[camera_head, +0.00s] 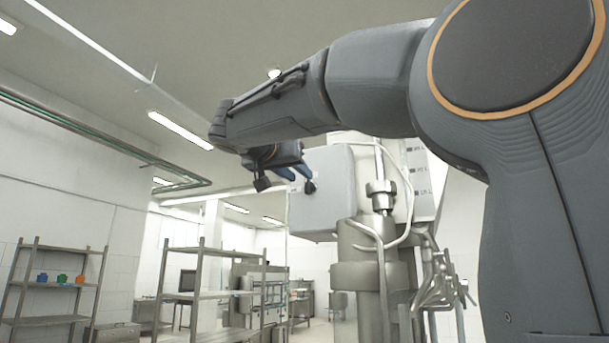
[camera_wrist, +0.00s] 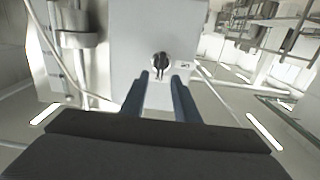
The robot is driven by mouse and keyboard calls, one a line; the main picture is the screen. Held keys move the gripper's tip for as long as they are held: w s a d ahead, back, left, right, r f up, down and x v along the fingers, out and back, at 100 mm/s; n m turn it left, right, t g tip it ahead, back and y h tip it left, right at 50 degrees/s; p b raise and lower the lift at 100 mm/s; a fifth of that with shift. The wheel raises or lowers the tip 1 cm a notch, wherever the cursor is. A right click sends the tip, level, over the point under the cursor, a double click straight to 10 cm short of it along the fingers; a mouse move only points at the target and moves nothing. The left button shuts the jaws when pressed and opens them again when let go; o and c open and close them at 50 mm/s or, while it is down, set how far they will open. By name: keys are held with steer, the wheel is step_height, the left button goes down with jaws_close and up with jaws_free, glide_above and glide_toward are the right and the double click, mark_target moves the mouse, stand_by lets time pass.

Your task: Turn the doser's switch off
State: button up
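The doser's control box (camera_head: 322,190) is a pale grey box beside the steel doser body (camera_head: 355,250); its face (camera_wrist: 132,35) fills the middle of the wrist view. The switch (camera_wrist: 161,60) is a small round dark knob with a bright rim on that face. My gripper (camera_wrist: 162,77) is open, its two blue fingers pointing at the switch, one on each side of it in the picture. Whether they touch it cannot be told. In the head view my gripper (camera_head: 299,178) is at the box's left side, and a small dark piece near the fingertips looks like the switch.
Pipes and a hose (camera_head: 400,195) run along the doser, with steel fittings (camera_head: 440,285) at its lower right. A metal rack (camera_head: 200,295) stands at the lower middle. A shelf (camera_head: 55,284) with small coloured containers is at the far left. Open room lies left of the box.

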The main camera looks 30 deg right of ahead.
mark_target(306, 180)
steer(key=shift+p+x, duration=1)
steer(key=shift+x, duration=1.4)
jaws_close()
